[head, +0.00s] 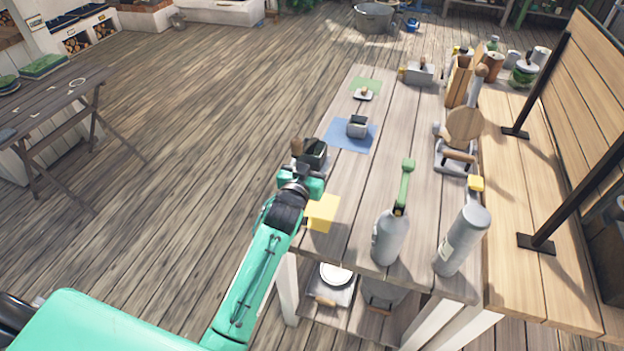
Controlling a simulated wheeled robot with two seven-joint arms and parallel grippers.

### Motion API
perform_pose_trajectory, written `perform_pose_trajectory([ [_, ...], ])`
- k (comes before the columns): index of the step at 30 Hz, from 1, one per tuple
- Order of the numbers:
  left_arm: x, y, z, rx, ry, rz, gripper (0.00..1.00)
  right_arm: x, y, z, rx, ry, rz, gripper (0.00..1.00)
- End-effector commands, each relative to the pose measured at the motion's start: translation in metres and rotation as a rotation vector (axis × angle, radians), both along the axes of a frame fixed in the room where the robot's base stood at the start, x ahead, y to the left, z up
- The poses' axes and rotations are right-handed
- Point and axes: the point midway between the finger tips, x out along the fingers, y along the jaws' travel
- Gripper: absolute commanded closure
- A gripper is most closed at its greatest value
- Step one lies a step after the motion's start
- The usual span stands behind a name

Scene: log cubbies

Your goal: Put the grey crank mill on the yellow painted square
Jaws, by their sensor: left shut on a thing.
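The yellow painted square (323,212) lies at the near left edge of the wooden table. My left arm partly covers it. My left gripper (313,160) is above the table's left edge, just beyond the yellow square, and is shut on the grey crank mill (298,148). The mill shows a brown wooden knob and a bit of grey body; the gripper hides most of it. I cannot tell whether the mill touches the table. My right gripper is not in view.
A blue square (342,138) carries a small grey block (357,127). A green square (368,84) has a small white item by it. Two grey bottles (389,238) (462,238) stand at the near right. A grey device with a wooden disc (463,126) stands behind them.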

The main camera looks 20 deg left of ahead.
Motion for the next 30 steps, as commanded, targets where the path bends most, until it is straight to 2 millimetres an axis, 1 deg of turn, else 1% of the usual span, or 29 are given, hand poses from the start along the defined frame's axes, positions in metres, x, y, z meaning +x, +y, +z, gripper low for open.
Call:
perform_pose_trajectory([
  [1, 0.000, 0.000, -0.009, -0.001, 0.000, 0.001, 0.83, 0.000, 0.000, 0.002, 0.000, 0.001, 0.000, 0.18],
  [3, 0.000, 0.000, -0.020, -0.003, -0.002, 0.000, 0.83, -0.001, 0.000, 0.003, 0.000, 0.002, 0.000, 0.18],
  [10, 0.000, 0.000, -0.040, -0.002, -0.002, 0.000, 0.83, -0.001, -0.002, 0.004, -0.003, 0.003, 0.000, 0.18],
  [15, 0.001, 0.000, -0.064, -0.002, -0.001, 0.001, 0.83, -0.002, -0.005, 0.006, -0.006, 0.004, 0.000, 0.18],
  [19, 0.001, 0.000, -0.072, -0.001, -0.003, 0.000, 0.83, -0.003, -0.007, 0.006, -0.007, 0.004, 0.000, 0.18],
  [26, 0.001, 0.000, -0.072, -0.001, -0.004, 0.000, 0.83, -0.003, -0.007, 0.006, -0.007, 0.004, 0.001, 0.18],
  [29, 0.001, 0.000, -0.076, -0.001, -0.004, 0.000, 0.83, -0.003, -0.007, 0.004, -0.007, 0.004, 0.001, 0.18],
  [30, 0.000, 0.000, -0.077, -0.001, -0.001, 0.000, 0.40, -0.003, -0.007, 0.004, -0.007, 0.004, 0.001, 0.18],
])
